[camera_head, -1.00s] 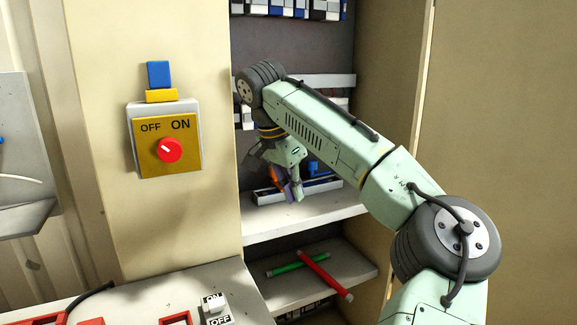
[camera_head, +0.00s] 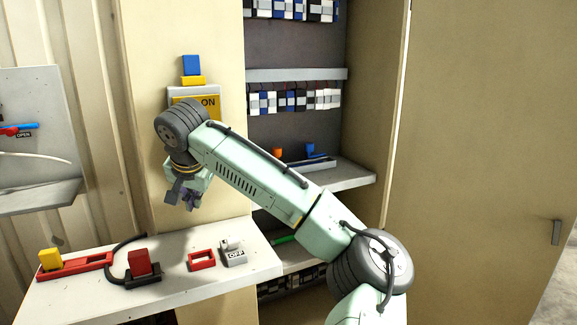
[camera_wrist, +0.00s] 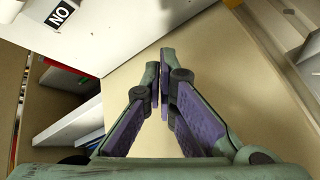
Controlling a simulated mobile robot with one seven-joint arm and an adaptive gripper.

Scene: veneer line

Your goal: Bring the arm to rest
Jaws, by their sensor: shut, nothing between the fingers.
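My arm stretches from the lower right to the upper left in the head view. My gripper (camera_head: 189,198) hangs below its dark wrist joint, in front of the cream cabinet panel and above the back of the white bench. In the wrist view my gripper (camera_wrist: 163,110) has its purple-padded fingers brought together with nothing between them. The wrist covers most of the yellow OFF/ON switch plate (camera_head: 209,101), and its red knob is hidden.
The open cabinet's shelf (camera_head: 350,176) stands right of the gripper, holding a tray (camera_head: 308,165).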

